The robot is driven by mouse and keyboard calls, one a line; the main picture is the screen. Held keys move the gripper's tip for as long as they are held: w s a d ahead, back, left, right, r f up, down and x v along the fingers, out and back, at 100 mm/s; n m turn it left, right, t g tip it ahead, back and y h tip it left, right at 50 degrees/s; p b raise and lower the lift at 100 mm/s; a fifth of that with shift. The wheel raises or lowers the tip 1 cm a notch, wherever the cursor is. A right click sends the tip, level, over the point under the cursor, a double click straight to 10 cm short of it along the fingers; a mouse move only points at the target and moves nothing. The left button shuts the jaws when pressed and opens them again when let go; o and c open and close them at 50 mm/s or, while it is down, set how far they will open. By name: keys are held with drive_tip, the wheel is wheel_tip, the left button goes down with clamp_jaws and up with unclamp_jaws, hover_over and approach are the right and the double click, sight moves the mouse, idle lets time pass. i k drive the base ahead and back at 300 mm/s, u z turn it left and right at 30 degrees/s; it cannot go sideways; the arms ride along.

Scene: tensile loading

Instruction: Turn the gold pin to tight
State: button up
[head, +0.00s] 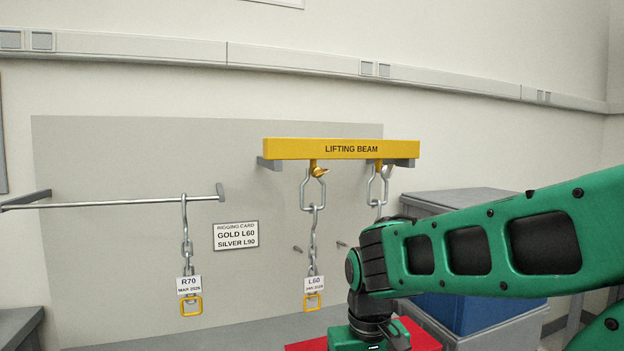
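The gold pin (320,171) shows as a small brass-coloured head at the top of the left shackle (304,192), under the yellow lifting beam (290,149). How tight it sits cannot be told. A chain (313,240) hangs from that shackle, with a tag reading L60 (314,284) and a yellow link (313,302) at its bottom. A second shackle (387,187) hangs under the beam's right part; its chain is partly hidden by my arm. My arm reaches in from the right and bends downward below the beam. My gripper's fingers are out of view below the bottom edge.
A rigging card (235,236) reads GOLD L60, SILVER L90. At left, a chain tagged R70 (189,284) hangs from a metal rod (110,204). A red surface (418,336) and a blue bin (475,312) lie around my arm.

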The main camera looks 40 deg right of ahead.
sight(317, 173)
drive_tip(key=z, duration=0.05)
drive_tip(key=k, duration=0.6)
drive_tip(key=z, duration=0.65)
drive_tip(key=i, duration=0.5)
